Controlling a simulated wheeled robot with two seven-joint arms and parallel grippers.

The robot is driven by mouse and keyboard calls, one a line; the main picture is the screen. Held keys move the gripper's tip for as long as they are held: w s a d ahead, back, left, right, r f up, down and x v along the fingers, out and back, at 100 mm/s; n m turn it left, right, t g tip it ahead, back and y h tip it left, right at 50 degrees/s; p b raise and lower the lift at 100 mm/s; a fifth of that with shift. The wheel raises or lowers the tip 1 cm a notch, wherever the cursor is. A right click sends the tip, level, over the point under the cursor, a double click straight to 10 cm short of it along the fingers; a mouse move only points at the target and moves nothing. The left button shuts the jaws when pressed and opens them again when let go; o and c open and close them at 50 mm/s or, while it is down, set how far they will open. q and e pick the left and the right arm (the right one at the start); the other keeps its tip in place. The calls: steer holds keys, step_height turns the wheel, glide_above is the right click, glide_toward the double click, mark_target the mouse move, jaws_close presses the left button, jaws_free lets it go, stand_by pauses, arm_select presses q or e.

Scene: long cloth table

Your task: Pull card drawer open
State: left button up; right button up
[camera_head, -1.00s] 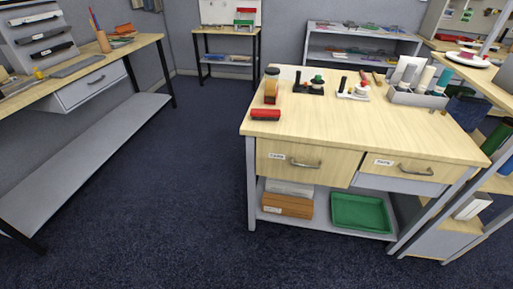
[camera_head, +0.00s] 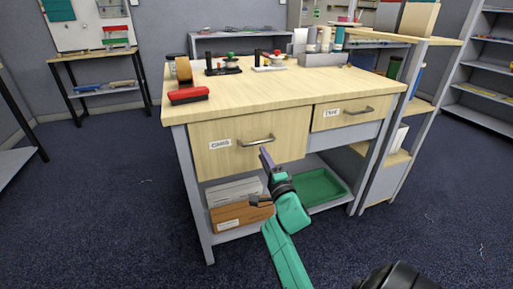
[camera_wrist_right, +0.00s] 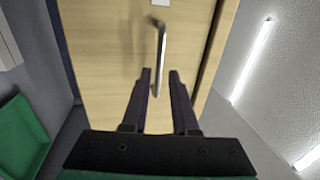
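The card drawer (camera_head: 221,161), a pale wood front with a white label and grey metal handle, is the left drawer of the workbench and looks shut. Its handle (camera_head: 257,141) also shows in the right wrist view (camera_wrist_right: 161,42), running lengthwise there. My right gripper (camera_head: 261,179), on a green arm, is in front of the drawer, just below the handle. In the right wrist view its two dark fingers (camera_wrist_right: 160,76) are apart, with the handle's near end between their tips. I cannot tell whether they touch it. My left gripper is not in view.
The second drawer (camera_head: 345,114) is to the right. A green tray (camera_head: 318,187) and an orange-brown box (camera_head: 238,214) sit on the lower shelf. A red object (camera_head: 188,95) lies on the bench top (camera_head: 245,92). Dark floor is clear in front and left.

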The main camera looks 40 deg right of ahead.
mark_target(257, 143)
steer(key=b+x, duration=0.1)
steer(key=x, duration=0.6)
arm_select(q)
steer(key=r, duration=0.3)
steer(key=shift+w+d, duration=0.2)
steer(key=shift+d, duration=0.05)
arm_select(e)
jaws_close()
steer(key=shift+f, duration=0.1)
stand_by(0.5)
